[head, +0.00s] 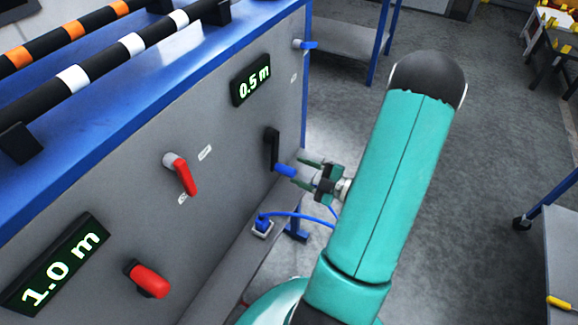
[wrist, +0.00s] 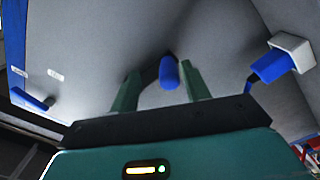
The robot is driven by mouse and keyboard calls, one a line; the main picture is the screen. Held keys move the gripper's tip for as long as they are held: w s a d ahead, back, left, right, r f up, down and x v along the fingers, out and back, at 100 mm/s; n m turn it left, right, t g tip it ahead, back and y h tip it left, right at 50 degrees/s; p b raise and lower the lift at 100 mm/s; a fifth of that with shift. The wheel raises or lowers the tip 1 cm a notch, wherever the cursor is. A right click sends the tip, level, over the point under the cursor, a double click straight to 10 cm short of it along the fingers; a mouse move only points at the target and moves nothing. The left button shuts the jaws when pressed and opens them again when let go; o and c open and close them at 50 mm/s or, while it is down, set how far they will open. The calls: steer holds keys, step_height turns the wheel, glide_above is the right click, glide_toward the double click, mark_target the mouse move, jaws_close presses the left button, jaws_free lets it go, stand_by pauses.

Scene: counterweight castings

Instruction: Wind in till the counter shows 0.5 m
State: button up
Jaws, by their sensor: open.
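My gripper (head: 304,174) is open just off the end of this grip. A second counter (head: 56,268) at the lower left reads 1.0 m.
A red lever (head: 182,174) and a red handle (head: 148,280) stick out of the panel to the left. A small blue lever (head: 307,45) is at its far upper edge. A blue plug (head: 262,222) with a cable sits below the crank. Striped black bars (head: 100,60) lie on top.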

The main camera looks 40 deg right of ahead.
steer(key=v, duration=0.7)
steer(key=shift+s+d, duration=0.15)
steer(key=shift+s, duration=0.25)
steer(key=shift+c, duration=0.5)
